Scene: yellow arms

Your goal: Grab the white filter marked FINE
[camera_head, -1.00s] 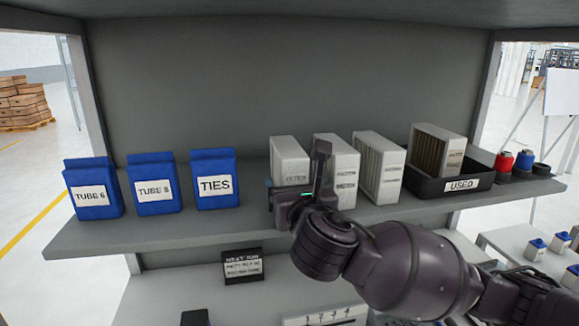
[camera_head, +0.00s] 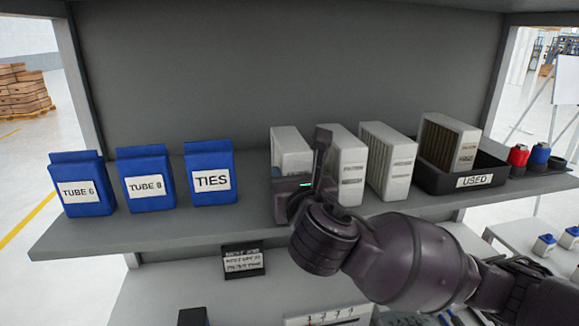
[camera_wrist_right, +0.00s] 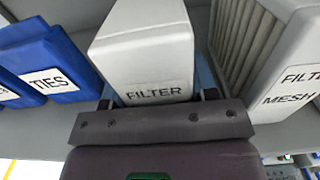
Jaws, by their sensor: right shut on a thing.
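Three white filters stand upright in a row on the grey shelf: a left one (camera_head: 290,146), a middle one (camera_head: 349,160) and a right one (camera_head: 388,160). My right gripper (camera_head: 300,168) is shut on the left filter, with one finger on each side of it. In the right wrist view this filter (camera_wrist_right: 150,50) sits between the fingers of the gripper (camera_wrist_right: 158,92). Its label reads FILTER; the line below is hidden by the gripper. The neighbouring filter (camera_wrist_right: 262,70) there reads MESH. I cannot read FINE on any filter. My left gripper is out of view.
Blue packs marked TUBE 6 (camera_head: 81,185), TUBE 8 (camera_head: 147,180) and TIES (camera_head: 211,174) stand at the left. A black tray (camera_head: 430,180) marked USED holds another filter (camera_head: 447,143). Red and blue items stand at the far right. The shelf (camera_head: 150,228) has free room along its front left.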

